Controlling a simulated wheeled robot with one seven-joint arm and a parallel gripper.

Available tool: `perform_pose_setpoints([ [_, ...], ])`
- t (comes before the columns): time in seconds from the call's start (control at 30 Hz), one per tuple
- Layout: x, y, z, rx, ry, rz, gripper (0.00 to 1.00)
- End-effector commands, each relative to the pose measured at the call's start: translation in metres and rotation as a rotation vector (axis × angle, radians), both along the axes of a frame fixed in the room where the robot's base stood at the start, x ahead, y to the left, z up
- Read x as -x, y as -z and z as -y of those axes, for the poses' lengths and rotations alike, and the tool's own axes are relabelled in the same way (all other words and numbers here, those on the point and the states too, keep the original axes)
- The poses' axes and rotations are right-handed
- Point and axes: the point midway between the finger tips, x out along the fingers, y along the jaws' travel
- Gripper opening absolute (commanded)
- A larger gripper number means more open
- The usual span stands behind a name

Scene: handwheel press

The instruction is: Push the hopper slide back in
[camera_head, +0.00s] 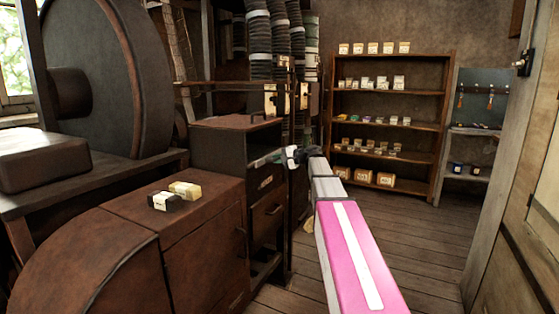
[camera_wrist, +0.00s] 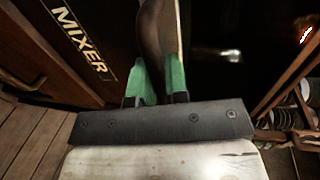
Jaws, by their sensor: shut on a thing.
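The hopper slide seems to be the upper, open-topped part (camera_head: 262,160) of the dark cabinet in the head view; my gripper hides part of its end. My gripper (camera_head: 296,155) is at this part, on the aisle side of the cabinet. In the wrist view, my gripper's green fingers (camera_wrist: 158,86) are shut on a dark brown, curved handle (camera_wrist: 149,35). A pale edge runs beside the handle, with a black area to its right. How far the slide stands out cannot be told.
A dark panel lettered MIXER (camera_wrist: 85,38) is at the left in the wrist view. A wooden shelf (camera_head: 388,93) with small boxes stands at the back. Two small boxes lie on the brown cabinet (camera_head: 118,208). The plank floor (camera_head: 440,235) is clear at right.

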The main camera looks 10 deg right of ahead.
Motion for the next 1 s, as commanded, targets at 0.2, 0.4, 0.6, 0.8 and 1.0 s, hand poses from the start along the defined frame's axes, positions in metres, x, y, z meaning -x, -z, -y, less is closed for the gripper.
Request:
perform_pose_setpoints([
  [0.2,-0.003,0.000,-0.002,-0.002,-0.001,0.001,0.39],
  [0.4,-0.002,0.000,-0.002,-0.002,-0.001,0.001,0.39],
  [0.6,0.006,-0.003,0.008,-0.002,0.000,0.001,0.39],
  [0.8,0.026,-0.010,0.035,-0.001,0.002,0.002,0.39],
  [1.0,0.047,-0.017,0.063,-0.002,0.000,0.001,0.39],
])
